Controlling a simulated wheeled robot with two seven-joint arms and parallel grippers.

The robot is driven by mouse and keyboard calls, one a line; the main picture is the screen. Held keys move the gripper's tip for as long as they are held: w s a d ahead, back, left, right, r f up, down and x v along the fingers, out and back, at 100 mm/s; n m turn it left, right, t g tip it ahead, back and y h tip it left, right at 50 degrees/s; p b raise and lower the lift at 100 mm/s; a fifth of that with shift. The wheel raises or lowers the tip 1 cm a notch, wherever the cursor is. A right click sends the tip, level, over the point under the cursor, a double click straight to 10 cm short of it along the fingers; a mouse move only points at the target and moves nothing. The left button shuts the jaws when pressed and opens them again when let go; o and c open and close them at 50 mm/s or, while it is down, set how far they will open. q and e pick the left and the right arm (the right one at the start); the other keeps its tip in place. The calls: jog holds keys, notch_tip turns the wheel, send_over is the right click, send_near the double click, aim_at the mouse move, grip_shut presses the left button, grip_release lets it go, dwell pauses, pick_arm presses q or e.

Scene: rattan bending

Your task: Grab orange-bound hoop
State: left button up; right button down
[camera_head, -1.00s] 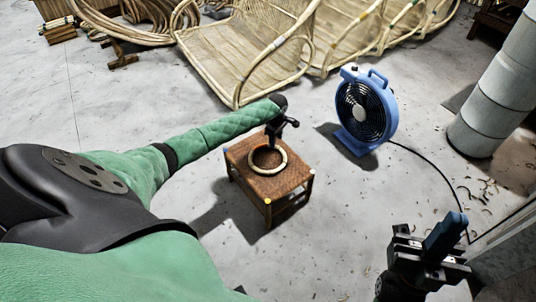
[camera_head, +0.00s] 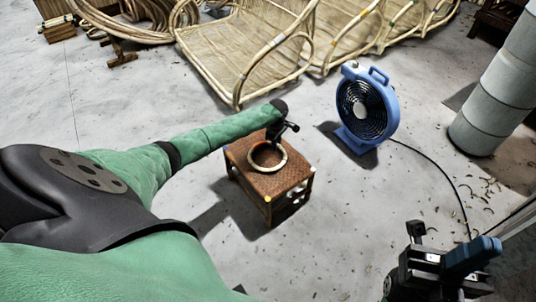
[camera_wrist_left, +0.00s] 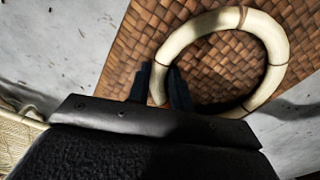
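A pale round hoop (camera_head: 282,165) is at the woven brown stool's top (camera_head: 290,178), in the middle of the head view. In the left wrist view the hoop (camera_wrist_left: 276,48) fills the upper right, with thin brown bands on it. My right gripper (camera_head: 445,265) is at the lower right, far from the stool. A blue piece (camera_head: 470,256) shows on it; its fingers are not clear.
A blue fan (camera_head: 366,105) stands right of the stool, its cable running across the floor. Rattan chair frames (camera_head: 250,55) stand behind. A pale column (camera_head: 497,90) is at the right. The floor around the stool is mostly clear.

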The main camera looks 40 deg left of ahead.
pick_arm(q)
grip_shut()
jog(key=shift+r, duration=0.1)
